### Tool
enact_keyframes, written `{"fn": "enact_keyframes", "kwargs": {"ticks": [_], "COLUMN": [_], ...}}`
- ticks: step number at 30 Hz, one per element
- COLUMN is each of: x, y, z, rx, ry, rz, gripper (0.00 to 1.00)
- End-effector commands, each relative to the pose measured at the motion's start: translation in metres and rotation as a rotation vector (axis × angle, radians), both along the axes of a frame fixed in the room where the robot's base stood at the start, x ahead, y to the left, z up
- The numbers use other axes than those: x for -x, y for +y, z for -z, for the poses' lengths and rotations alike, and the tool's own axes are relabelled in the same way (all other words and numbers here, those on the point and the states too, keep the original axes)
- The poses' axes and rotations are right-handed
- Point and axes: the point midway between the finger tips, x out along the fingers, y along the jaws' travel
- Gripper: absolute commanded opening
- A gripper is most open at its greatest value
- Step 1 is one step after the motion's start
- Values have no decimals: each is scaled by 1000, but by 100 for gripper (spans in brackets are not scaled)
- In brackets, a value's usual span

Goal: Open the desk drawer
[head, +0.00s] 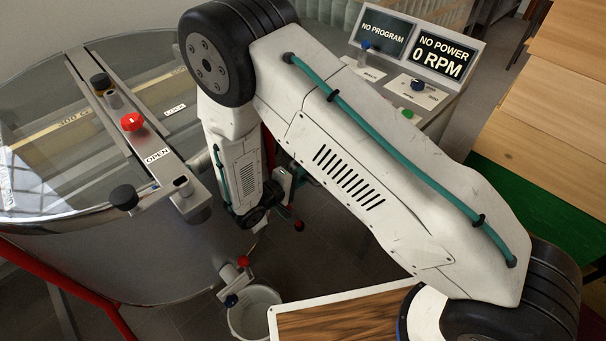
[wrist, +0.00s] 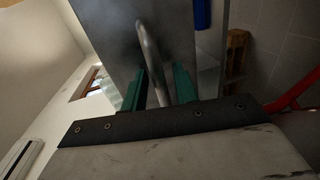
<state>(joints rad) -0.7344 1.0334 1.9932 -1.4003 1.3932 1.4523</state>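The control desk (head: 440,62) stands at the back, with screens reading "NO PROGRAM" and "NO POWER 0 RPM". Its lower front is hidden behind my arm in the head view, so no drawer shows there. In the wrist view, a curved metal bar (wrist: 148,50), which looks like a handle, stands in front of a flat grey panel (wrist: 115,30). My gripper (wrist: 162,80) has its two green fingers apart, with the bar between them. In the head view the fingers are not clearly visible.
A glass-lidded metal tank (head: 120,262) with a red knob (head: 131,122) fills the left. A white bucket (head: 240,318) stands on the floor below its valve. Wooden boxes (head: 560,110) and a green surface (head: 520,188) are at the right. A wood-topped surface (head: 335,322) is in front.

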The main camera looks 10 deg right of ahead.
Motion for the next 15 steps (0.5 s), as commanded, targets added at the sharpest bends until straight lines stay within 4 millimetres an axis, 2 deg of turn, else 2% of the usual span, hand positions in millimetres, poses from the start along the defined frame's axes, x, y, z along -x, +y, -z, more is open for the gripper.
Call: {"fn": "enact_keyframes", "kwargs": {"ticks": [7,12,14,15], "x": [0,0,5,17], "y": [1,1,0,-2], "z": [-5,-30,-39,-39], "rx": [-1,-2,1,4], "ry": [-1,-4,-2,1], "rz": [-2,-1,-2,-4], "gripper": [29,30,50,59]}}
